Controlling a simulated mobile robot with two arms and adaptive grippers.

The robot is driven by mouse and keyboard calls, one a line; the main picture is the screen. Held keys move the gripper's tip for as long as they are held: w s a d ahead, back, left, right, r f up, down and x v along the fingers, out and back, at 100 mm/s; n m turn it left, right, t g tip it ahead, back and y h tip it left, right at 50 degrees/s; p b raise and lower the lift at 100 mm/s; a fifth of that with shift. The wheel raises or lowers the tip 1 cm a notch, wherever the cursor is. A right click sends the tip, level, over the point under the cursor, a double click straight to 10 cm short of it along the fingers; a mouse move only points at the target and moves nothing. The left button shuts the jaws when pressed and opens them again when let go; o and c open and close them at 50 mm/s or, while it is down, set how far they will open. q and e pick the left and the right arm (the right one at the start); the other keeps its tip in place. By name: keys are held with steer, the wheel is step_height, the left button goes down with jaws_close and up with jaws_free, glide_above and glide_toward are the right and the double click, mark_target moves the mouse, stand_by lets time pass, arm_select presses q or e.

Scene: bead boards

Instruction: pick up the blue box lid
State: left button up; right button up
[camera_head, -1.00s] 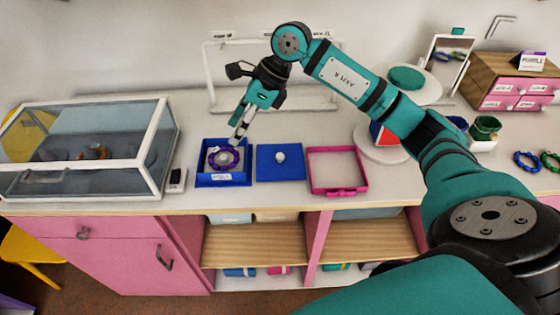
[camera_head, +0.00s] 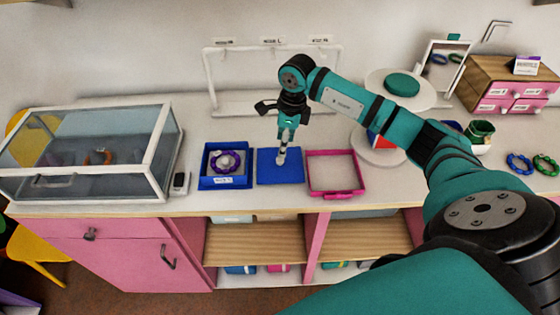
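The blue box lid (camera_head: 272,177) is a flat blue square lying on the counter, between the blue box and a pink tray. Its round white knob, seen earlier at its middle, is now hidden by the fingers. My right gripper (camera_head: 282,158) points down over the middle of the lid, with its fingertips at the knob. I cannot tell whether the fingers are closed on it. The open blue box (camera_head: 229,181) holds a purple bead ring (camera_head: 215,163) around a pale centre. My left gripper is not in view.
The pink-rimmed tray (camera_head: 338,194) is just right of the lid. A white rack (camera_head: 209,75) stands behind. Bead rings (camera_head: 519,164) lie at far right.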

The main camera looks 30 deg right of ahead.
mark_target(280, 159)
steer(key=f+p, duration=0.1)
steer(key=f, duration=0.1)
steer(key=a+f+p, duration=0.1)
steer(key=f, duration=0.1)
steer(key=shift+a+f+p, duration=0.1)
steer(key=shift+f+p, duration=0.15)
steer(key=shift+p, duration=0.1)
steer(key=shift+w+f, duration=0.15)
steer(key=shift+f, duration=0.4)
jaws_close()
